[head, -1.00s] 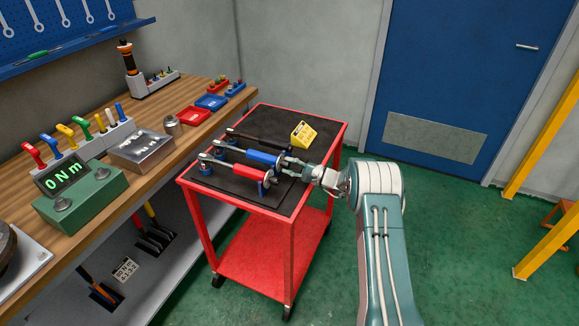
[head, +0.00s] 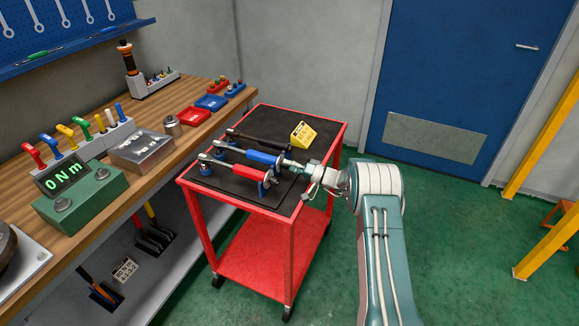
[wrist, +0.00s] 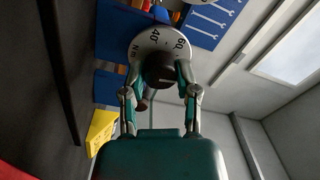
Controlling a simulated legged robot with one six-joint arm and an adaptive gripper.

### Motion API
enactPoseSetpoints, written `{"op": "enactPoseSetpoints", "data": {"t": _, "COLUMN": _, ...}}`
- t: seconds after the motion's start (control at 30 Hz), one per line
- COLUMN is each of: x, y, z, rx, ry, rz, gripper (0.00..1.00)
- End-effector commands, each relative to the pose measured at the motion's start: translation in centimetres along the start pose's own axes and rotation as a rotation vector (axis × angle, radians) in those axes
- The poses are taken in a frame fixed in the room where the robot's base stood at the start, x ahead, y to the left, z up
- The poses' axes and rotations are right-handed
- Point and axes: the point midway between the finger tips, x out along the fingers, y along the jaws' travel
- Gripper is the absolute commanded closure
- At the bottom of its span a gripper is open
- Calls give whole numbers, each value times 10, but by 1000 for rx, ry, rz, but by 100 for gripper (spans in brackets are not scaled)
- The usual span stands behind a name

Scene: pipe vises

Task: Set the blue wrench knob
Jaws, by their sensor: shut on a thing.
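Behind the knob is a pale round dial (wrist: 150,42) marked 40, 60 and Nm. I cannot make out a pointer. In the head view the knob is mostly hidden by the fingers.
A yellow block (head: 303,134) stands on the cart's back right. The wooden bench (head: 165,112) runs along the left, with a green readout box (head: 80,198) showing 0 Nm. Green floor is free right of the cart.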

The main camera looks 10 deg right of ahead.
Motion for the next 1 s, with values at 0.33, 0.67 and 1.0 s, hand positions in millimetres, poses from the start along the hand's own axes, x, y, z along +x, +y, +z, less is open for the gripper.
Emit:
{"op": "enactPoseSetpoints", "data": {"t": 0.33, "x": 0, "y": 7, "z": 6, "rx": -165, "ry": -14, "rz": 10, "gripper": 100}}
{"op": "enactPoseSetpoints", "data": {"t": 0.67, "x": 0, "y": 8, "z": 6, "rx": -211, "ry": -15, "rz": 12, "gripper": 100}}
{"op": "enactPoseSetpoints", "data": {"t": 1.0, "x": 0, "y": 8, "z": 6, "rx": -211, "ry": -15, "rz": 13, "gripper": 47}}
